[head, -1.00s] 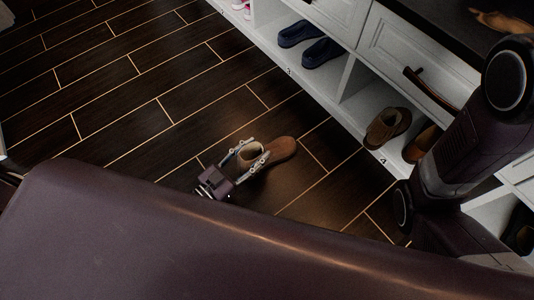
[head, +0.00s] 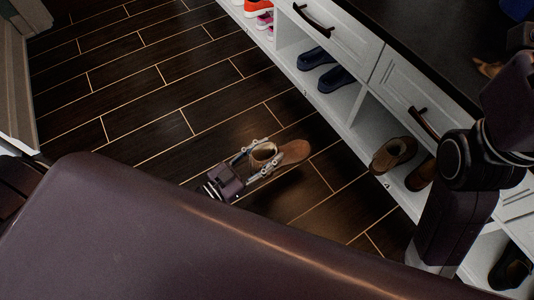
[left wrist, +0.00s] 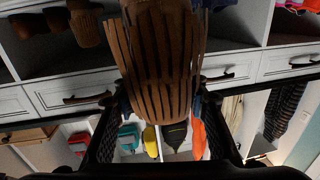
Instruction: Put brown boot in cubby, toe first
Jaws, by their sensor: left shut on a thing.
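The brown boot (head: 293,151) is in the head view, low centre, over the dark floor. Its toe points right toward the shelf unit and its open top shows between my fingers. My left gripper (head: 262,158) is shut on it, one finger along each side. The held boot is apart from the unit. My right gripper cannot be made out.
A brown shoe (head: 421,174) stands beside the cubby boot. Navy shoes (head: 334,78) are in the cubby to the left, with red and pink shoes farther along. A dark shoe (head: 511,268) is at lower right. Drawers (head: 420,80) sit above. Open floor (head: 150,100) lies left.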

